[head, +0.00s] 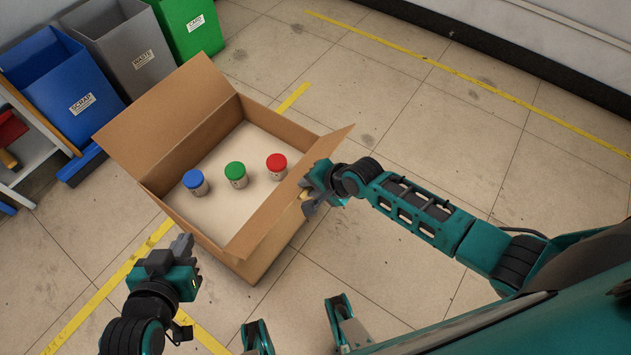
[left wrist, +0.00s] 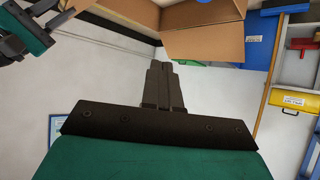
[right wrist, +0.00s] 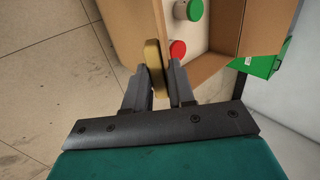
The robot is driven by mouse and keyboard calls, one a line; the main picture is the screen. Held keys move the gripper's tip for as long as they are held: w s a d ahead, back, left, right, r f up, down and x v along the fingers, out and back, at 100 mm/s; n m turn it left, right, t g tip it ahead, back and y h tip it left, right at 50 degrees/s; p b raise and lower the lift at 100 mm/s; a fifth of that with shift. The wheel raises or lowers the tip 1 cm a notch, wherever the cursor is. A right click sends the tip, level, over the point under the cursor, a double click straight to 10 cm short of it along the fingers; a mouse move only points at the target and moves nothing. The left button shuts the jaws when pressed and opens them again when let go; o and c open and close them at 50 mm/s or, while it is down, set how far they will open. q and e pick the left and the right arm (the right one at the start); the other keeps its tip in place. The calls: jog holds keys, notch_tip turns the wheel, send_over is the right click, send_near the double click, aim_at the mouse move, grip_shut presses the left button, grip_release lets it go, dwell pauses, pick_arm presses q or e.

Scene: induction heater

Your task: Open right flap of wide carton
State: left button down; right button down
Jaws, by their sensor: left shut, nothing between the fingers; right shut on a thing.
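The wide carton (head: 270,252) stands on the floor with its top open. Its left flap (head: 165,115) leans outward. Its right flap (head: 285,199) slants up and outward along the side by my right gripper (head: 308,190). That gripper is shut on a yellow tab-like piece (right wrist: 154,66) at the flap's outer side; I cannot tell whether it is fixed to the flap. The carton wall (right wrist: 130,28) fills the upper middle of the right wrist view. My left gripper (head: 183,245) is shut and empty, apart from the carton's near left side. It also shows in the left wrist view (left wrist: 162,85).
Inside the carton stand a blue-lidded jar (head: 195,182), a green-lidded jar (head: 236,174) and a red-lidded jar (head: 277,166). Blue (head: 65,75), grey (head: 125,45) and green (head: 187,25) bins stand behind it. The floor at right is clear.

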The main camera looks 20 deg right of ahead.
jog(key=shift+w+a+r+p, duration=0.2)
jog(key=shift+w+r+p, duration=0.05)
jog(key=shift+r+p, duration=0.3)
jog(key=shift+w+a+r+g+h+p, duration=0.2)
jog(key=shift+g+h+p, duration=0.1)
jog(key=shift+g+p, duration=0.1)
jog(key=shift+w+a+r+p, duration=0.2)
jog(key=shift+w+a+p, duration=0.1)
jog(key=shift+w, duration=0.15)
pick_arm(q)
jog(key=shift+s+a+r+y, duration=0.2)
jog(key=shift+s+a, duration=0.15)
jog(key=shift+a, duration=0.15)
jog(key=shift+s+a+r+y, duration=0.1)
jog(key=shift+s+a+y, duration=0.15)
jog(key=shift+a, duration=0.25)
pick_arm(e)
jog(key=shift+w+a+r, duration=0.15)
jog(key=shift+w, duration=0.05)
jog(key=c, duration=1.1)
grip_release()
jog(key=shift+o, duration=0.3)
jog(key=shift+s, duration=0.1)
pick_arm(q)
jog(key=shift+w+r, duration=0.1)
jog(key=shift+r, duration=0.05)
